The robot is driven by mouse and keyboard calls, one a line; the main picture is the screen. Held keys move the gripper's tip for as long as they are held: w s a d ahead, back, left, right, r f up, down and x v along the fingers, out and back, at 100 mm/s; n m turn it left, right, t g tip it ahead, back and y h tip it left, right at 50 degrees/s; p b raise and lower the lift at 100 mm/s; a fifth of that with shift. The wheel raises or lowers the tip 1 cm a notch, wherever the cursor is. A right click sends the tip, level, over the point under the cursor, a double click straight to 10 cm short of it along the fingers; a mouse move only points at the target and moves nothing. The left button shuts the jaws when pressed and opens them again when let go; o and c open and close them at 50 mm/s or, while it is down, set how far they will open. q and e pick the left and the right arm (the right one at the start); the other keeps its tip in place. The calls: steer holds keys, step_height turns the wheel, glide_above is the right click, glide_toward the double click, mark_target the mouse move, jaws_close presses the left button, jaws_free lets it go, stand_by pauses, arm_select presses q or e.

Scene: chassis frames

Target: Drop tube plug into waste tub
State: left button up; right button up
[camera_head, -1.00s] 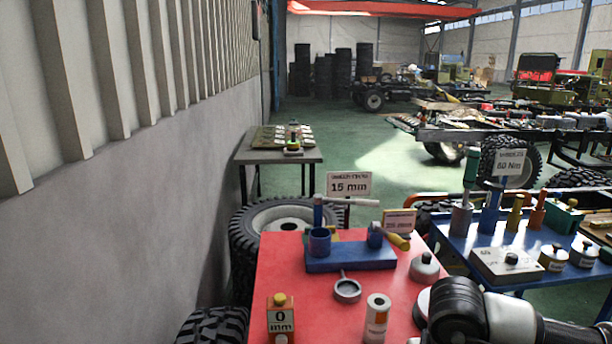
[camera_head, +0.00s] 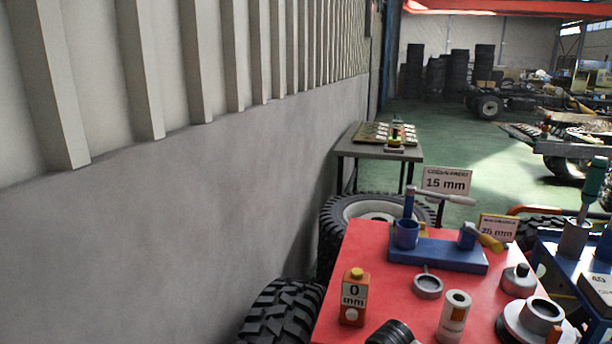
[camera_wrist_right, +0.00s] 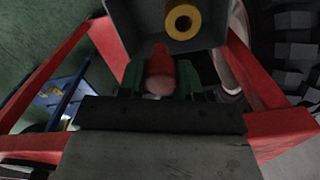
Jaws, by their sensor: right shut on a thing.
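In the right wrist view my right gripper (camera_wrist_right: 160,84) has green fingers shut on a red plug with a pale rounded end (camera_wrist_right: 160,70). A dark grey open tub (camera_wrist_right: 147,32), which looks like the waste tub, lies just beyond the fingertips at the top of that view. A yellow ring-shaped piece (camera_wrist_right: 183,20) shows in it. The plug shows in front of the tub's near edge; I cannot tell whether it is over the opening. I cannot make out the tub or the right gripper in the head view. My left gripper is in neither view.
A red-topped table (camera_head: 385,290) holds a blue stand (camera_head: 437,254), an orange "0 mm" block (camera_head: 354,297), a white roll (camera_head: 453,316) and grey round parts. Tyres (camera_head: 283,312) stand beside it by the wall. Red frame bars (camera_wrist_right: 268,85) flank the gripper in the wrist view.

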steer(key=shift+f+b, duration=1.7)
steer(key=shift+f, duration=1.1)
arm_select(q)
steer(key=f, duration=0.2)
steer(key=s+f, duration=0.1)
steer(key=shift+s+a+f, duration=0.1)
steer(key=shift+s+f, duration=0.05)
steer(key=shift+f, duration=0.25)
arm_select(e)
steer(key=o, duration=1)
steer(key=shift+r, duration=0.1)
step_height(320, 180, up, 11)
steer(key=shift+f, duration=0.15)
